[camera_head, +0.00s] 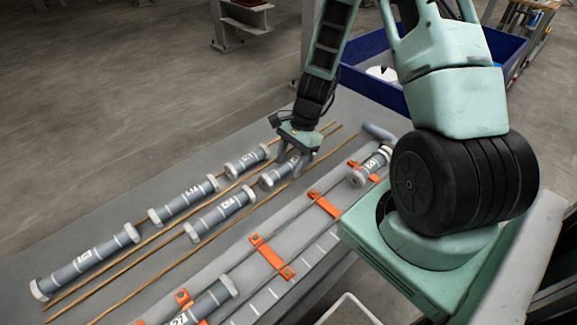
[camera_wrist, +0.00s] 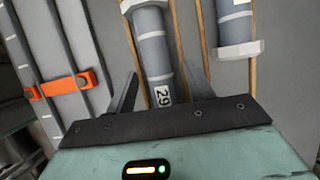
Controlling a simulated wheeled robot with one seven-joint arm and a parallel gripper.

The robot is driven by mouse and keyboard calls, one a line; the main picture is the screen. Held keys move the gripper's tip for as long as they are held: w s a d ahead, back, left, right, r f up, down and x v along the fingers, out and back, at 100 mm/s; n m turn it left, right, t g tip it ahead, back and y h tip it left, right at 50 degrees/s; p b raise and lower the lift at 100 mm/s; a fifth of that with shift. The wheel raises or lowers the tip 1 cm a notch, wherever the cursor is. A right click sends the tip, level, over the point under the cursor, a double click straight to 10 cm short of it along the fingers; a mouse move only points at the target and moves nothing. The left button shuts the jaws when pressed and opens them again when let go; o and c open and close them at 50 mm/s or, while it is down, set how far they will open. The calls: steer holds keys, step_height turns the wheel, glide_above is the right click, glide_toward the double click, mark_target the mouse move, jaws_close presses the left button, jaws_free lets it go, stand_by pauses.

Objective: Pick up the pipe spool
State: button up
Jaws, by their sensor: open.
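A grey pipe spool (camera_head: 273,178) with pale end flanges lies on the table between wooden strips. It also shows in the wrist view (camera_wrist: 154,52), with a white label that seems to read 29. My gripper (camera_head: 295,162) is over the far end of this spool. In the wrist view my gripper (camera_wrist: 160,74) is open, with one finger on each side of the spool and a visible gap on both sides. The spool's near end is hidden behind the gripper body in that view.
Other grey spools (camera_head: 190,198) lie in rows along the wooden strips; one (camera_wrist: 235,22) is right of the fingers in the wrist view. Orange brackets (camera_head: 270,257) sit on a rail to the right. A blue bin (camera_head: 509,48) stands behind my arm.

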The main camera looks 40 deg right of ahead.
steer(key=c, duration=1.1)
